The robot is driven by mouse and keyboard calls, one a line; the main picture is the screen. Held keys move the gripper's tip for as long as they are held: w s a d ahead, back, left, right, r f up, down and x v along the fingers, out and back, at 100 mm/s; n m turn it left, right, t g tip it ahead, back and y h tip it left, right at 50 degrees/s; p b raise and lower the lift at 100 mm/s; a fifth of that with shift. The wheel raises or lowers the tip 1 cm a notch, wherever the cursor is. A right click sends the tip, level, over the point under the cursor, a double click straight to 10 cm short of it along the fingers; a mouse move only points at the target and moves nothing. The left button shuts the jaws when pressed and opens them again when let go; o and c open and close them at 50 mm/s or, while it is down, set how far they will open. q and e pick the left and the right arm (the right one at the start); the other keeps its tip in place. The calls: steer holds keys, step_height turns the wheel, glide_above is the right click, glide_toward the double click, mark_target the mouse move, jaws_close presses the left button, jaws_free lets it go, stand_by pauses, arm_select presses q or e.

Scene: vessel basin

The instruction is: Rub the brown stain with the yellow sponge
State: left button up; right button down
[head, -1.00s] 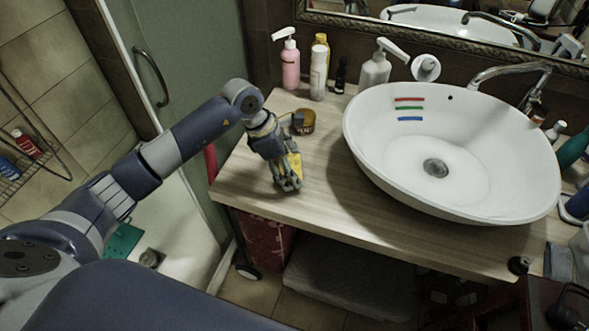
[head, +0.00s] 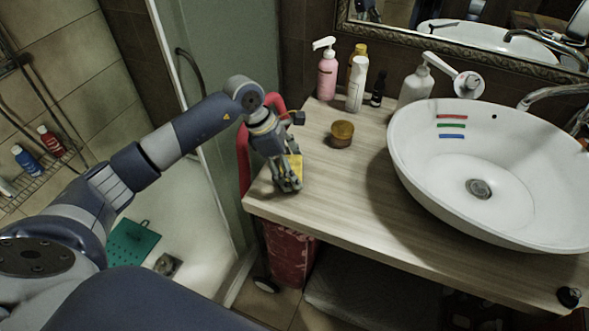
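My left gripper (head: 287,187) is over the left end of the wooden counter (head: 345,205), fingers pointing down. It is shut on the yellow sponge (head: 296,165), which is partly hidden by the fingers. I cannot tell whether the sponge touches the counter. The white basin (head: 420,180) stands to the right, with a red, a green and a blue streak (head: 451,126) on its inner back wall. I see no brown stain; part of the basin is cut off by the right edge of the view. My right gripper is not in view.
A brown jar (head: 341,135) stands just right of the gripper. A pink pump bottle (head: 327,73), a white bottle (head: 356,84), a dark small bottle (head: 377,88) and a grey pump bottle (head: 415,88) line the back. The counter between jar and basin is clear.

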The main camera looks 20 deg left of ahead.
arm_select(q)
steer(key=shift+a+f, duration=0.1)
steer(key=shift+a, duration=0.45)
steer(key=v, duration=0.2)
steer(key=shift+w+a+r+p, duration=0.15)
steer(key=shift+w+r+p, duration=0.05)
steer(key=shift+r+p, duration=0.15)
steer(key=shift+r, duration=0.15)
steer(key=shift+d+r+p, duration=0.2)
steer(key=shift+r+p, duration=0.1)
steer(key=shift+r, duration=0.15)
steer(key=shift+d+r+p, duration=0.2)
steer(key=shift+r+p, duration=0.05)
steer(key=shift+r, duration=0.2)
steer(key=shift+r+p, duration=0.35)
steer(key=shift+r, duration=0.35)
steer(key=shift+a+r+p, duration=0.15)
steer(key=shift+r+p, duration=0.2)
steer(key=shift+r, duration=0.35)
steer(key=shift+s+r, duration=0.1)
steer(key=shift+r, duration=0.35)
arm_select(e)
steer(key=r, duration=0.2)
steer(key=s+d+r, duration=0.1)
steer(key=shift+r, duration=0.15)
arm_select(q)
steer(key=shift+f, duration=0.1)
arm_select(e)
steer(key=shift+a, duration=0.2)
